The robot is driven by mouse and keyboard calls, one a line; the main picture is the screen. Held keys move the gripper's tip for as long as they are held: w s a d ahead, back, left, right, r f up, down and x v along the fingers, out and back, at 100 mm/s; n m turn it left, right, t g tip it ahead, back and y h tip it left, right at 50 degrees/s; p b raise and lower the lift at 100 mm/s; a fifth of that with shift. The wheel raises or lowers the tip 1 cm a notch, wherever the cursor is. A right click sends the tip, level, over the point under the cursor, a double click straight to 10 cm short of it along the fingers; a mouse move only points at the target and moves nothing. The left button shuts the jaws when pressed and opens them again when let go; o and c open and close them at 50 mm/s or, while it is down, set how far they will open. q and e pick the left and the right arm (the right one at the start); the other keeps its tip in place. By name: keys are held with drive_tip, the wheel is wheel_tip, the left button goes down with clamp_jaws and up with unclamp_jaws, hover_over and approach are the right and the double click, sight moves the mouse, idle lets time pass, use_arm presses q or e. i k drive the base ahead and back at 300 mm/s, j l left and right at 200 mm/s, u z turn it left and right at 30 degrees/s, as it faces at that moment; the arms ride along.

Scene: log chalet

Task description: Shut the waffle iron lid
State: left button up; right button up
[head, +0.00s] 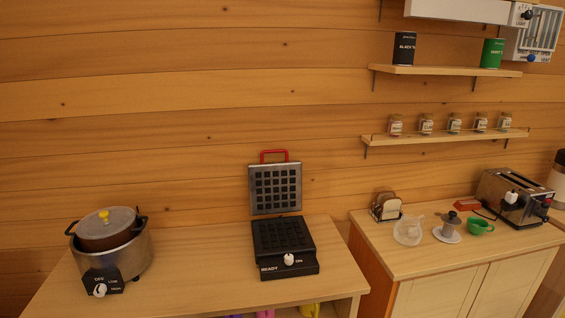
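The waffle iron (285,249) stands on the wooden counter in the middle of the head view. Its dark grid base lies flat, with a white knob and the words READY and ON on its front. Its lid (275,189) is raised upright at the back, grid side facing me, near the log wall. A red handle (274,153) sits on the lid's top edge. Neither of my grippers shows in this view.
A slow cooker (111,250) stands on the left of the same counter (200,276). The counter is clear on both sides of the iron. A lower cabinet (438,262) at right holds a toaster (514,198), toast rack and cups. Shelves with jars (445,135) hang above it.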

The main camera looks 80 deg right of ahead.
sight(274, 187)
drive_tip(key=z, duration=2.85)
